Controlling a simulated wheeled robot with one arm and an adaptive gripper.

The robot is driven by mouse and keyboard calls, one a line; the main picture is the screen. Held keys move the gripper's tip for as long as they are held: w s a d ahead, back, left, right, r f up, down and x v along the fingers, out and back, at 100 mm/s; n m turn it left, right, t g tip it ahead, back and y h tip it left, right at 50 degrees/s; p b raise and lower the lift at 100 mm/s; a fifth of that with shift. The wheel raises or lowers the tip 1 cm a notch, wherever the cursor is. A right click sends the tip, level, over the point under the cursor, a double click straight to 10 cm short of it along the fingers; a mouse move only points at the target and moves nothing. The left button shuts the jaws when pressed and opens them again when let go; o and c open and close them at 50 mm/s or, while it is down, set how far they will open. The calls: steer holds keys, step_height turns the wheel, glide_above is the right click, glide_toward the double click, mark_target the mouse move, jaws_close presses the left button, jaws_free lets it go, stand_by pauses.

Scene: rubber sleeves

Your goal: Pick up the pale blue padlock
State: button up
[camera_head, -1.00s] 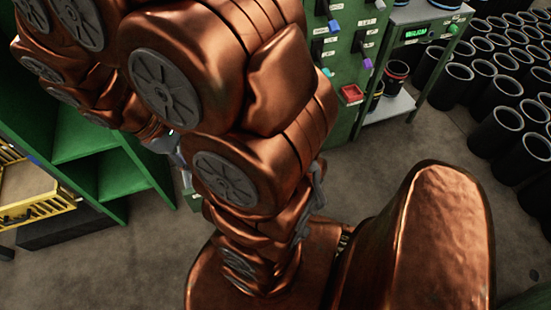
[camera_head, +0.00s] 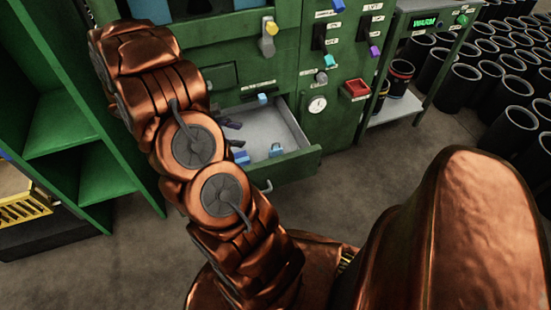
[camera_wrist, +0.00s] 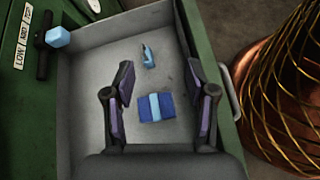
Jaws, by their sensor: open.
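The pale blue padlock (camera_wrist: 149,60) lies in the open drawer (camera_head: 285,116), on its light grey floor. In the head view the padlock (camera_head: 276,150) is near the drawer's right front part. In the wrist view it is small, beyond the fingertips and slightly left of the middle between them. My gripper (camera_wrist: 160,70) is open and empty above the drawer, with a dark finger on each side. In the head view its dark fingers (camera_head: 232,132) show over the drawer's left part, partly hidden by my arm.
A blue box with a paler stripe (camera_wrist: 156,107) lies in the drawer, nearer my gripper than the padlock. The drawer walls surround both. A pale blue knob (camera_wrist: 58,37) on a dark lever projects from the green cabinet. A green shelf unit (camera_head: 80,150) stands at the left.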

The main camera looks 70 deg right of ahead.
mark_target(271, 149)
steer(key=s+d+f+n+b, duration=0.1)
steer(key=d+f, duration=0.2)
steer(key=f, duration=0.2)
steer(key=s+d+f+n+h+b, duration=0.1)
steer(key=d+f+b, duration=0.1)
steer(key=f, duration=0.3)
steer(key=s+d+f+g+b, duration=0.1)
steer(key=d+f+b, duration=0.1)
steer(key=d+f, duration=0.2)
steer(key=shift+d+f+n+h, duration=0.25)
steer(key=shift+f+n+h, duration=0.15)
steer(key=shift+f, duration=0.35)
steer(key=b+x, duration=0.1)
steer(key=x, duration=0.2)
steer(key=b+x, duration=0.1)
steer(key=x, duration=0.3)
steer(key=shift+s+f, duration=0.15)
steer(key=shift+f, duration=0.4)
steer(key=shift+s+d, duration=0.2)
steer(key=shift+d, duration=0.05)
jaws_close()
